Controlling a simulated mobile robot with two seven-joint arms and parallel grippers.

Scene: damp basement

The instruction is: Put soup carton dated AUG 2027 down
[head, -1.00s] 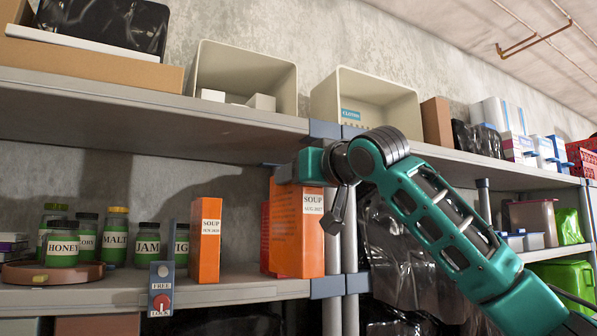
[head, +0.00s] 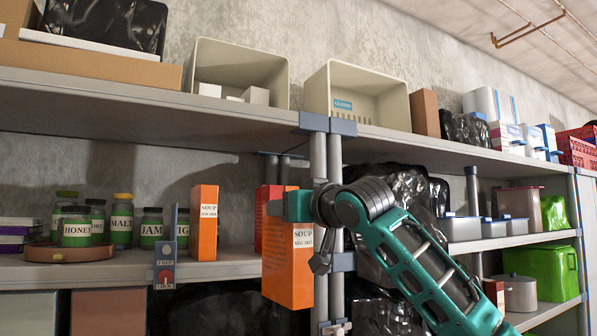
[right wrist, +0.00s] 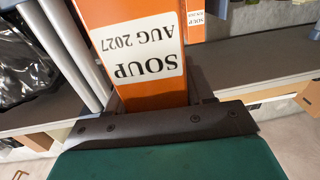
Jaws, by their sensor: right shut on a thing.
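My right gripper (head: 297,206) is shut on the orange soup carton (head: 287,270) and holds it upright near its top. In the right wrist view the carton (right wrist: 135,22) shows its label, SOUP AUG 2027, upside down. In the head view the carton hangs in front of the shelf edge, its bottom below the shelf board (head: 225,264). Another orange soup carton (head: 203,223) stands on the shelf to the left, its date too small to read. My left gripper is out of view.
A turntable (head: 50,253) with several jars stands at the shelf's left. A FREE/LOCK post (head: 165,265) stands at the front edge. Grey uprights (head: 319,158) stand just right of the held carton. Bare shelf shows between the left carton and the carton behind mine.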

